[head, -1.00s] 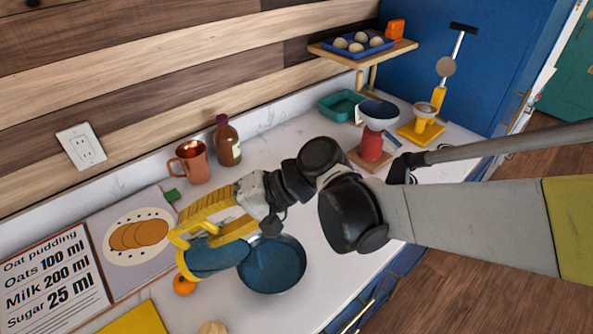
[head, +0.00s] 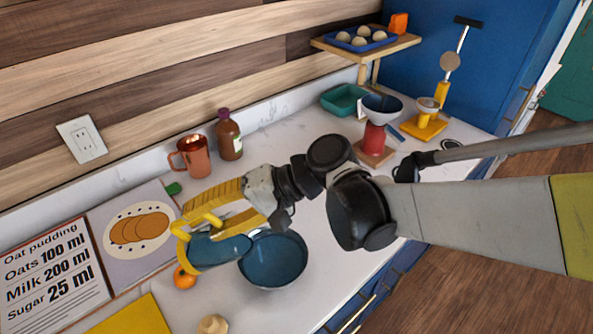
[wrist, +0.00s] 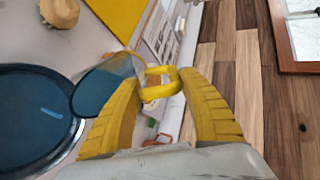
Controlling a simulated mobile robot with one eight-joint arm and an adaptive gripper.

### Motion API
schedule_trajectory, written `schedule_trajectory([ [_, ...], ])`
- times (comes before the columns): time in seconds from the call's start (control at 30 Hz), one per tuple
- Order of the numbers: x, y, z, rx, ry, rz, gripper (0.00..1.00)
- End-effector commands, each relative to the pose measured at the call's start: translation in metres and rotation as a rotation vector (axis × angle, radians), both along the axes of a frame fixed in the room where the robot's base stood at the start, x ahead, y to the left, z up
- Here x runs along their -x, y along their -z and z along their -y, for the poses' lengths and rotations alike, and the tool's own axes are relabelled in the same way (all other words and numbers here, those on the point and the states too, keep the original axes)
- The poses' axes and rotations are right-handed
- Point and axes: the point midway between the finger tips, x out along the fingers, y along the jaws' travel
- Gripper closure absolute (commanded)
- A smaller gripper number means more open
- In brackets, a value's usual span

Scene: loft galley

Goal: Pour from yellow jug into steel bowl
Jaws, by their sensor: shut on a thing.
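My gripper (head: 200,219) with yellow fingers is shut on the yellow handle of the jug (head: 220,250). The handle also shows between the fingers in the wrist view (wrist: 164,82). The jug looks tilted, with its blue inside or contents showing and its far end at the left rim of the steel bowl (head: 273,262). In the wrist view the jug (wrist: 98,88) overlaps the edge of the bowl (wrist: 35,115). The bowl stands on the counter, dark blue inside with a thin bright rim. No stream is clearly visible.
An orange fruit (head: 184,278) sits close below the jug. A copper mug (head: 193,157) and a brown bottle (head: 229,137) stand by the wall. A recipe board (head: 55,265), a yellow mat (head: 130,318) and a pale round object (head: 212,325) lie nearby. Counter right of the bowl is clear.

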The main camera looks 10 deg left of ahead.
Motion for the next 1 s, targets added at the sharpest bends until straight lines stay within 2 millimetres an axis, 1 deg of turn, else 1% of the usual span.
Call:
schedule_trajectory([
  [1.0, -0.0018, 0.0017, 0.0052, -0.054, 0.001, -0.018, 0.93],
])
